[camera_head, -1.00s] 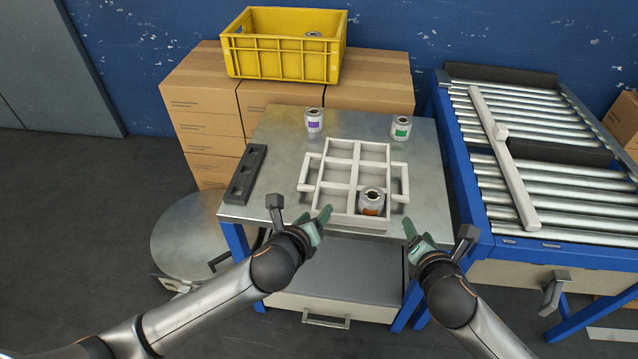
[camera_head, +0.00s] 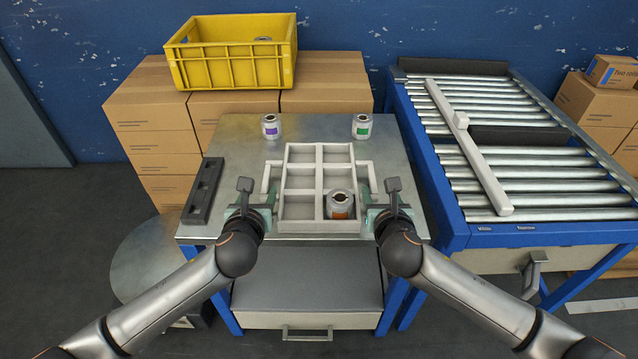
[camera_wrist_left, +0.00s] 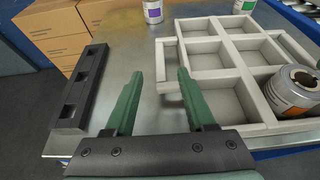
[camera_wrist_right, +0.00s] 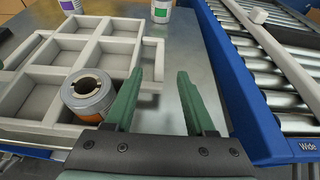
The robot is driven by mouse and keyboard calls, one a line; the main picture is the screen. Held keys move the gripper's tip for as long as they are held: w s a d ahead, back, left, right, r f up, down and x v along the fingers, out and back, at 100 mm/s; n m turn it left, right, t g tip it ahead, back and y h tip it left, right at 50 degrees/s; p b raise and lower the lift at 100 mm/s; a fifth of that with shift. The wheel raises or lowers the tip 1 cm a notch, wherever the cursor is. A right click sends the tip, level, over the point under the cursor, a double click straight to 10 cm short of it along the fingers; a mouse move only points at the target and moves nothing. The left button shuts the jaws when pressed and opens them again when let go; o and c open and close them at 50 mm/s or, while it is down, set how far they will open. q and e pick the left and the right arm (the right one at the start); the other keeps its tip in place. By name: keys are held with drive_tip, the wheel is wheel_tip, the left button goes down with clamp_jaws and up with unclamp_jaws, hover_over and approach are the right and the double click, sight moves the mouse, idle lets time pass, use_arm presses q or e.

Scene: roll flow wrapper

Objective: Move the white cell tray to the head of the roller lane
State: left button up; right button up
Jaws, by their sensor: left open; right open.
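The white cell tray (camera_head: 320,167) lies flat on the metal table, with a side handle at its left and right. One can with an orange label (camera_head: 340,204) stands in its near right cell. My left gripper (camera_head: 268,196) is open beside the left handle; in the left wrist view that handle (camera_wrist_left: 161,66) shows between and just beyond the fingertips. My right gripper (camera_head: 370,198) is open at the right handle, which shows between its fingertips in the right wrist view (camera_wrist_right: 156,60). Neither gripper holds anything. The roller lane (camera_head: 540,187) stands right of the table.
A white bar (camera_head: 466,150) lies slantwise across the rollers. Purple-labelled (camera_head: 271,127) and green-labelled (camera_head: 362,126) cans stand behind the tray. A black slotted block (camera_head: 203,191) lies at the table's left. A yellow crate (camera_head: 232,66) sits on cardboard boxes (camera_head: 150,110) behind.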

sight(266, 178)
use_arm(q)
drive_tip(key=x, duration=0.9)
use_arm(e)
drive_tip(key=x, duration=0.9)
use_arm(q)
clamp_jaws()
use_arm(e)
clamp_jaws()
idle(0.3)
